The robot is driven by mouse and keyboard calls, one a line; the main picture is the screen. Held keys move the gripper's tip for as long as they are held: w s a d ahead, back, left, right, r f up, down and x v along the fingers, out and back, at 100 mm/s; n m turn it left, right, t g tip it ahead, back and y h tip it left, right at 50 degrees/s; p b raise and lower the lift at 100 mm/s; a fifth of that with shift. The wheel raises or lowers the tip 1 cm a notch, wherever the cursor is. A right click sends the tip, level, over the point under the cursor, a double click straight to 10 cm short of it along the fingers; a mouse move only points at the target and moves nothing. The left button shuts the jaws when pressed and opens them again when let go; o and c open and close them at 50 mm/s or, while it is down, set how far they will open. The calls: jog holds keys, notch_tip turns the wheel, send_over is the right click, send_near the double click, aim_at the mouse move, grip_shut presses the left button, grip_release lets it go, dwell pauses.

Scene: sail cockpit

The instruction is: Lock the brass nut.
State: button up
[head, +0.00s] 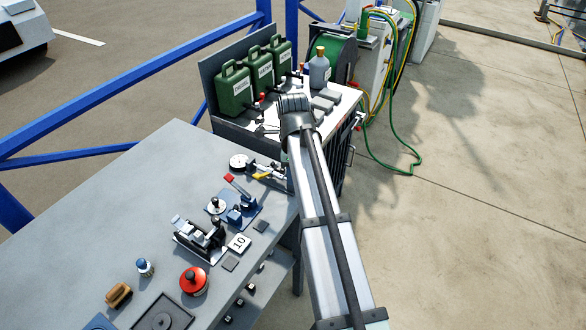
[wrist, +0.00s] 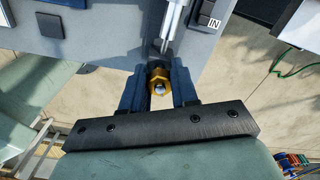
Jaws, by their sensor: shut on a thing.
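The brass nut (wrist: 158,75) shows in the wrist view, with a pale round end at its centre. My gripper (wrist: 158,84) has its two dark blue fingers on either side of the nut and is shut on it. A shiny metal rod (wrist: 172,25) stands just beyond the nut; how it joins the nut is unclear. In the head view my arm reaches over the right edge of the grey bench; my fingers and the nut cannot be made out there.
Green cans (head: 234,88) and a grey bottle (head: 319,70) stand behind. Open floor lies right.

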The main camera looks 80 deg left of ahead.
jog(key=m, duration=0.4)
dwell(0.3)
jog(key=shift+m, duration=0.4)
jog(key=o, duration=0.6)
jog(key=shift+r, duration=0.15)
jog(key=shift+r, duration=3.35)
